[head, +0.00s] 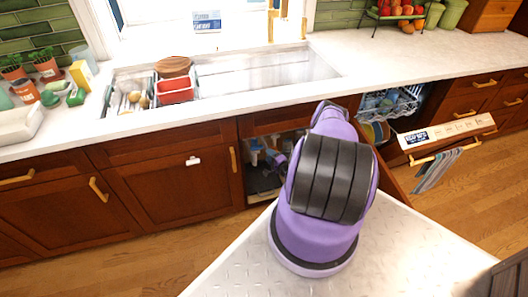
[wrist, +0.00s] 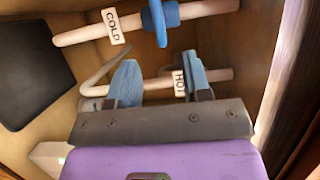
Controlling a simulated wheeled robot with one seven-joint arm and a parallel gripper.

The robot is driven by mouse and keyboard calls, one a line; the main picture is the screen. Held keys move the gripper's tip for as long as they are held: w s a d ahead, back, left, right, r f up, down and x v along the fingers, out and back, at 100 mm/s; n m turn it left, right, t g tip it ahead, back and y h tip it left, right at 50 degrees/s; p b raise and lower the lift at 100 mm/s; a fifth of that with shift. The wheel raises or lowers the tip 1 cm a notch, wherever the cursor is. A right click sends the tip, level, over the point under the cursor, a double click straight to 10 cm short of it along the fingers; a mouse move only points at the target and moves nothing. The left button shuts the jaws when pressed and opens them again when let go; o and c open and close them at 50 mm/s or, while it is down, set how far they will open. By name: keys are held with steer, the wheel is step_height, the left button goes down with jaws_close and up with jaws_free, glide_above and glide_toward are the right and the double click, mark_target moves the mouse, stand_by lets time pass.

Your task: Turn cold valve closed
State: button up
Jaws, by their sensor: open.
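The cold valve (wrist: 161,17) is a blue handle on the upper white pipe in the wrist view, at the top edge. Its white COLD tag (wrist: 113,26) hangs to its left. A second white pipe (wrist: 155,86) runs below it, with a HOT tag (wrist: 180,83). My gripper (wrist: 160,68) is open, its two blue fingers apart below the cold valve and in front of the hot pipe. Nothing is gripped. The hot valve is not clearly visible. In the head view my arm reaches into the cabinet under the sink, and the valves cannot be made out there.
A dark panel (wrist: 33,83) stands at the left inside the cabinet, and a wooden wall closes the right. A thin curved pipe (wrist: 100,72) lies left of my fingers. In the head view, the open dishwasher (head: 445,130) is right of my arm.

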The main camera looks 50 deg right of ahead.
steer(key=shift+s+a, duration=0.15)
steer(key=shift+s, duration=0.55)
steer(key=shift+s+a, duration=0.1)
steer(key=shift+s, duration=0.6)
steer(key=shift+s, duration=0.1)
